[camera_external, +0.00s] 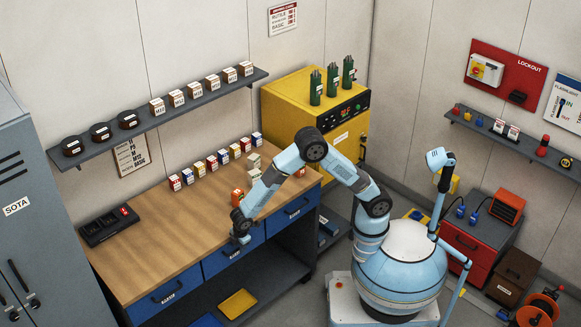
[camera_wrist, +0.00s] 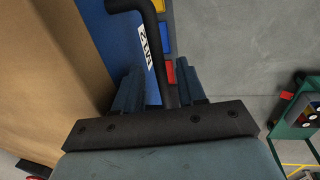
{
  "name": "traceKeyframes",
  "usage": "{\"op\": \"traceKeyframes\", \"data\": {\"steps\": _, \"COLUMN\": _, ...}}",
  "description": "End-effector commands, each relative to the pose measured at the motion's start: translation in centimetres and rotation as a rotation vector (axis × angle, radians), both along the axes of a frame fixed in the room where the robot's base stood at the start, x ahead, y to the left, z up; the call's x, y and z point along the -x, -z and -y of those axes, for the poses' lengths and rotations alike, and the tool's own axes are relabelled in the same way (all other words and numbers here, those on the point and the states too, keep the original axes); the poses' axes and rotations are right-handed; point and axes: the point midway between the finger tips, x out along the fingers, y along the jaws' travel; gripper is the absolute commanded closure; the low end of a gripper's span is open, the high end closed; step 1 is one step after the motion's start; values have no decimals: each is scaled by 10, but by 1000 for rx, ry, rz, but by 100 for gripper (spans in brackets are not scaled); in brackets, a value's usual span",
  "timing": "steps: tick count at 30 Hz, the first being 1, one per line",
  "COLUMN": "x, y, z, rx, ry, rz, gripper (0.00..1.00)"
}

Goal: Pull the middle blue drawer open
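The wooden workbench (camera_external: 150,248) has three blue drawers along its front. The middle blue drawer (camera_external: 215,264) looks flush with its neighbours, so it appears shut. My gripper (camera_external: 240,238) is at its front, close to the handle, and hides part of it. In the wrist view the blue drawer front (camera_wrist: 112,40) carries a white label and a black bar handle (camera_wrist: 163,45). The handle runs down between the two fingers of my gripper (camera_wrist: 160,88). The fingers stand apart, with a visible gap on the handle's left side. Contact with the right finger cannot be told.
The left drawer (camera_external: 165,290) and right drawer (camera_external: 292,212) flank the middle one. A lower shelf below holds a yellow tray (camera_external: 238,303). Small boxes (camera_external: 211,162) stand on the benchtop's back. A grey locker (camera_external: 40,200) stands left. Grey floor lies in front.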

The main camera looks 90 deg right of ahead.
Motion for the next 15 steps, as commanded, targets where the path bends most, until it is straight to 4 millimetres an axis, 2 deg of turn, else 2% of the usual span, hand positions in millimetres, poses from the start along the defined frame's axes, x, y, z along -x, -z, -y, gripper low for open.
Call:
{"op": "traceKeyframes", "data": {"steps": 2, "x": 0, "y": 0, "z": 0, "rx": 0, "ry": 0, "rz": 0, "gripper": 67}}
{"op": "traceKeyframes", "data": {"steps": 12, "x": 0, "y": 0, "z": 0, "rx": 0, "ry": 0, "rz": 0, "gripper": 99}}
{"op": "traceKeyframes", "data": {"steps": 15, "x": 0, "y": 0, "z": 0, "rx": 0, "ry": 0, "rz": 0, "gripper": 100}}
